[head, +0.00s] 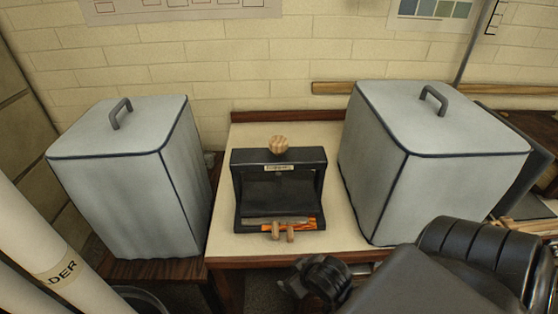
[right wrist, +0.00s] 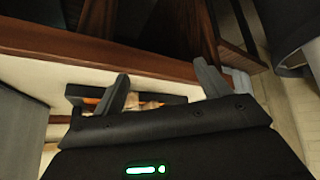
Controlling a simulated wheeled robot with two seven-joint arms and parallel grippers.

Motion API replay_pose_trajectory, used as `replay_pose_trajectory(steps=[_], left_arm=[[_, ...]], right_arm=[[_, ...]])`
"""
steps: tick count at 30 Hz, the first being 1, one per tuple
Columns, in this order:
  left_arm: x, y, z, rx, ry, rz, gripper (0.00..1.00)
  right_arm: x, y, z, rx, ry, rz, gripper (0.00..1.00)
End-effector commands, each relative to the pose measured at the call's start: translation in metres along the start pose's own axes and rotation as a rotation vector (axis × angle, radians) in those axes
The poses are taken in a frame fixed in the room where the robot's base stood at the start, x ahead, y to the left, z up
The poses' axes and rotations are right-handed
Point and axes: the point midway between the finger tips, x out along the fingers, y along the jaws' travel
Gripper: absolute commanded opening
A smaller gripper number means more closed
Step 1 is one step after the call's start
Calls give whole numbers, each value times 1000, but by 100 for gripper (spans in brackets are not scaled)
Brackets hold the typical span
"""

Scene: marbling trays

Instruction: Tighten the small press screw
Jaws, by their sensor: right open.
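A small black press (head: 279,196) stands on the cream-topped table in the middle of the head view. A round wooden knob (head: 278,145) sits on top of its upper bar, above a small label. An orange and brown piece with wooden pegs (head: 280,229) lies at the press's front base. My right gripper (head: 305,283) is low at the front, below and to the right of the press, apart from it. In the right wrist view its two fingers (right wrist: 165,90) are spread with nothing clearly held between them. My left gripper is out of view.
Grey covered boxes with handles stand on both sides, the left box (head: 130,180) and the right box (head: 425,165). The cream tabletop (head: 225,225) is narrow between them. A wooden rail (head: 300,116) runs along its back. White tubes (head: 50,260) stand at the front left.

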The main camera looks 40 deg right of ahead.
Motion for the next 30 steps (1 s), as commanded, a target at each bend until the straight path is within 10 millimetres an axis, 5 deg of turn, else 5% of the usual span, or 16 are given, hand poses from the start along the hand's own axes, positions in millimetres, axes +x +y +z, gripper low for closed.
replay_pose_trajectory(steps=[1,8,15,21,30], left_arm=[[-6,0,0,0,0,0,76],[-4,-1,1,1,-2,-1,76],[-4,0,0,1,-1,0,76],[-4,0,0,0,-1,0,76],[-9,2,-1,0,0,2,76]], right_arm=[[-19,7,-17,9,40,12,76],[-28,78,-120,103,422,105,76],[-69,142,-212,163,807,137,76],[-94,163,-243,175,960,132,76],[-87,167,-258,177,967,131,76]])
